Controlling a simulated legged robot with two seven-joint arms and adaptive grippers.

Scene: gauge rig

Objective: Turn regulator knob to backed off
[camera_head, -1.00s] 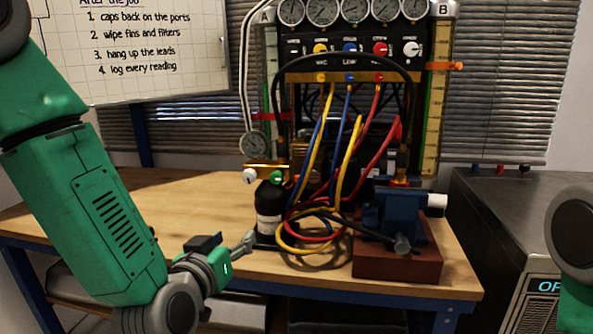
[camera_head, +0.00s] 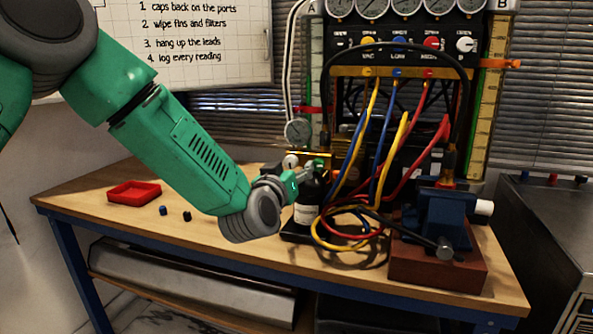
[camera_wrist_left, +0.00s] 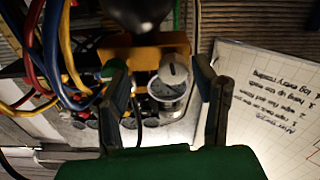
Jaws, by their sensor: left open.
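A small white round knob (camera_head: 291,160) sits on the brass regulator body (camera_head: 322,156) above a black bottle (camera_head: 308,205). A green knob (camera_wrist_left: 113,68) is by the left finger. My right gripper is out of view.
Red, blue and yellow hoses (camera_head: 370,150) hang just right of the bottle. A small gauge (camera_head: 298,131) is above the regulator. A red tray (camera_head: 134,193) and two small caps lie left on the bench.

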